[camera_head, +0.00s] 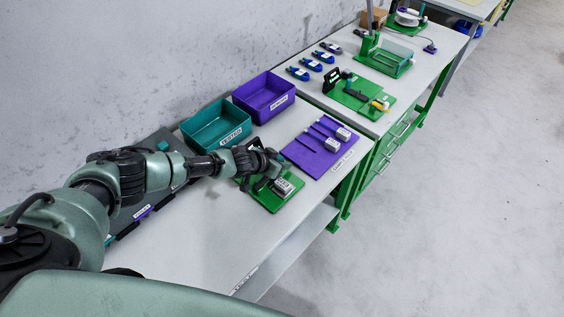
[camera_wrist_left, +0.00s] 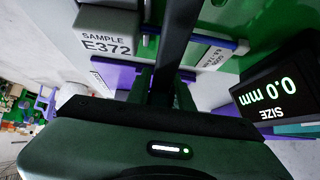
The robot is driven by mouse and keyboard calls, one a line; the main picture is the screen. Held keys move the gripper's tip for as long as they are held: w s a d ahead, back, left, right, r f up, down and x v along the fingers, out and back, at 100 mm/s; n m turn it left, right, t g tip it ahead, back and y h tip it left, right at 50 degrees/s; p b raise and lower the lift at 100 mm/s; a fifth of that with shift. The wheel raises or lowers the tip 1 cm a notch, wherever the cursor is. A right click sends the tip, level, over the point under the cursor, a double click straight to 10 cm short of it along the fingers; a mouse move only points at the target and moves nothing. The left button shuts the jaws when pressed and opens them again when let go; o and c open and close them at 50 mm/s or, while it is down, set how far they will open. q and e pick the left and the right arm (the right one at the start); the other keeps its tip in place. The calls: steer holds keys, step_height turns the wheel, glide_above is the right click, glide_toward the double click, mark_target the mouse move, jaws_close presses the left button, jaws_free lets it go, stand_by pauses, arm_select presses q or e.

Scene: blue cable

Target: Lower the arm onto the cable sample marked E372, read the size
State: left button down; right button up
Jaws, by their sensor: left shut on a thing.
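The grey sample block (camera_wrist_left: 105,35) reads "SAMPLE E372" in the left wrist view. It also shows in the head view (camera_head: 283,186), on a green base plate (camera_head: 270,202). My left gripper (camera_head: 264,174) is over this plate beside the block. In the wrist view, its fingers (camera_wrist_left: 163,88) are shut on a dark bar-like arm (camera_wrist_left: 178,40) that runs up past the block's right side. I cannot tell whether this arm touches the cable. A black display (camera_wrist_left: 274,98) shows "0.0 mm" and "SIZE", upside down. My right gripper is not in view.
A purple board (camera_head: 308,164) with two sample blocks lies to the right. A teal bin (camera_head: 216,124) and a purple bin (camera_head: 264,97) stand behind along the wall. More green fixtures (camera_head: 358,94) are on the far table. The near tabletop (camera_head: 215,235) is mostly clear.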

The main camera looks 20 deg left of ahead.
arm_select(q)
steer(key=shift+s+a+f, duration=0.3)
steer(key=shift+s+f, duration=0.1)
steer(key=shift+f, duration=0.15)
steer(key=c, duration=1.2)
jaws_free()
steer(key=shift+r, duration=0.1)
steer(key=shift+c, duration=0.2)
steer(key=shift+s+a+r, duration=0.1)
steer(key=shift+r, duration=0.1)
steer(key=shift+r, duration=0.1)
steer(key=shift+s+r, duration=0.2)
steer(key=shift+r, duration=0.15)
steer(key=v, duration=0.5)
steer(key=shift+s+a+r, duration=0.15)
steer(key=shift+s+a, duration=0.1)
steer(key=shift+s, duration=0.1)
steer(key=shift+s+a+r, duration=0.1)
steer(key=shift+s+r, duration=0.25)
steer(key=shift+r, duration=0.1)
